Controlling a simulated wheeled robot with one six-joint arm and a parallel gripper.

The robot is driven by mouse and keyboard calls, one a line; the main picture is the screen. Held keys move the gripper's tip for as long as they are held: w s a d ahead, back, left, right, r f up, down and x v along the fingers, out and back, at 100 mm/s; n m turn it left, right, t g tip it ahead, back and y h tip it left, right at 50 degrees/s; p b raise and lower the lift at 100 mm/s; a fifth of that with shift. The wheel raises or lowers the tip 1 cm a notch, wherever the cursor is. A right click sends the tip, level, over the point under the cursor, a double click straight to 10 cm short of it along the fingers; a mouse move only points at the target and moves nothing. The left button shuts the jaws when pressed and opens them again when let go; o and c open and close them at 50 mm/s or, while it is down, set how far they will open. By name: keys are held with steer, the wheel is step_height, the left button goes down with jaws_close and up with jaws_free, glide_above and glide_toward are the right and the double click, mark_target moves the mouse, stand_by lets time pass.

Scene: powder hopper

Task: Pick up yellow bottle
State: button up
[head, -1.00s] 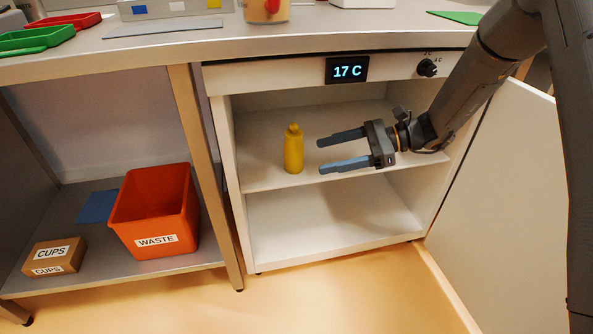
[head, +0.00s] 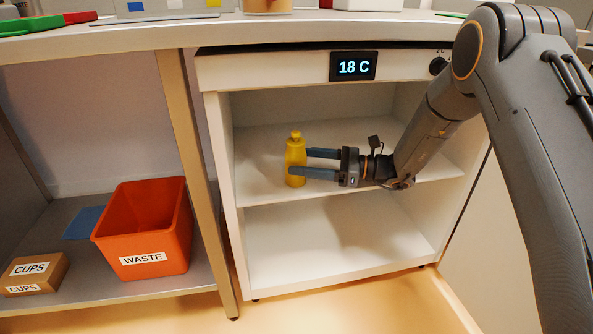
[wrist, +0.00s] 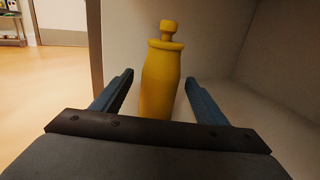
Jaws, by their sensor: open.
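The yellow bottle (head: 294,158) stands upright on the upper shelf of the open white cabinet, near its left wall. My gripper (head: 298,163) is open and level, reaching in from the right with its fingertips at the bottle. In the wrist view the bottle (wrist: 161,75) stands between the two blue fingers, and a gap shows on each side of it. The bottle's base is hidden in the wrist view by my gripper (wrist: 160,90).
The cabinet shelf (head: 262,180) has a left wall close beside the bottle. The cabinet's display (head: 353,66) reads 18 C. The lower compartment is empty. An orange waste bin (head: 142,230) and a cups box (head: 35,273) stand on the left bench's lower shelf.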

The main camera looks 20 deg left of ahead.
steer(key=shift+s+a, duration=0.2)
steer(key=shift+a, duration=1)
steer(key=shift+c, duration=0.4)
steer(key=c, duration=1.2)
steer(key=shift+c, duration=0.2)
steer(key=shift+r, duration=0.1)
